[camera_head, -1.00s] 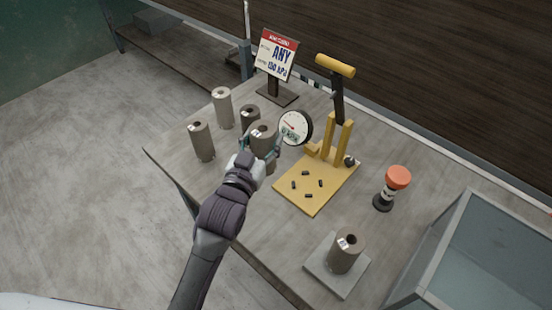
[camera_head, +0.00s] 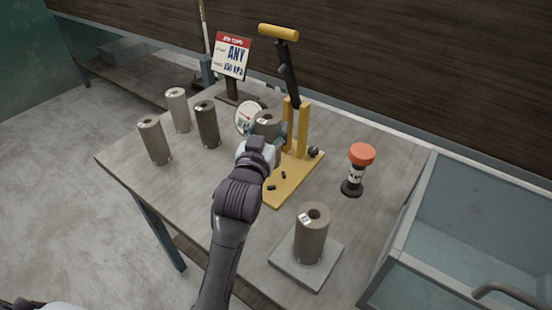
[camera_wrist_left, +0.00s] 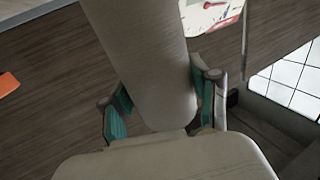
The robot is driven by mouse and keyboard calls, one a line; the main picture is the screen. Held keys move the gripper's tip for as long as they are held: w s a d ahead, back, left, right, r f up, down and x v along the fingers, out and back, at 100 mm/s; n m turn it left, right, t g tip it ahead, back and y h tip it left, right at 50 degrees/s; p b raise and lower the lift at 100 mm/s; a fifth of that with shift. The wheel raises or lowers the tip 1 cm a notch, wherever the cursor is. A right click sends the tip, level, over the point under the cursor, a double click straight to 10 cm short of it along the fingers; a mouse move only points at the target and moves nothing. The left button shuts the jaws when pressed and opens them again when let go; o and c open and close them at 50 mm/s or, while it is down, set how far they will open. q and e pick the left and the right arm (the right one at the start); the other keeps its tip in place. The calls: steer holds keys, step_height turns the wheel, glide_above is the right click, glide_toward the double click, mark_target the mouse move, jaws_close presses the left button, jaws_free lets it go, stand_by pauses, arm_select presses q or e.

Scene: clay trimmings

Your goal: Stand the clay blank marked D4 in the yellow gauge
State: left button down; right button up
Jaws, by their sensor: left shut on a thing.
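My left gripper (camera_head: 264,142) is shut on a grey-brown clay blank (camera_head: 267,119) with a hole in its top. In the left wrist view the blank (camera_wrist_left: 150,60) sits between the teal finger pads (camera_wrist_left: 160,108). I cannot read its mark. The yellow gauge (camera_head: 299,172) has a flat base with small black pegs, two yellow posts, a black lever with a yellow handle, and a round dial (camera_head: 248,118). The held blank is close to the posts, on their left; the gripper hides part of the base. I cannot tell whether they touch. My right gripper is not in view.
Another blank (camera_head: 311,235) stands on a grey plate (camera_head: 289,268) at the front.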

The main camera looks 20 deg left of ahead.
arm_select(q)
steer(key=shift+f, duration=0.8)
step_height(320, 180, down, 3)
steer(key=shift+f, duration=0.3)
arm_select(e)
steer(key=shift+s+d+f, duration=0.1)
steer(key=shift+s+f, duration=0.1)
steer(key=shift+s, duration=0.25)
arm_select(q)
steer(key=shift+f, duration=0.15)
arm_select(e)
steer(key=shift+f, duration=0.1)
arm_select(q)
steer(key=c, duration=0.7)
jaws_free()
steer(key=shift+f, duration=0.15)
steer(key=o, duration=0.4)
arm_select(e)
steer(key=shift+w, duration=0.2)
arm_select(q)
steer(key=shift+o, duration=0.2)
steer(key=shift+r, duration=0.2)
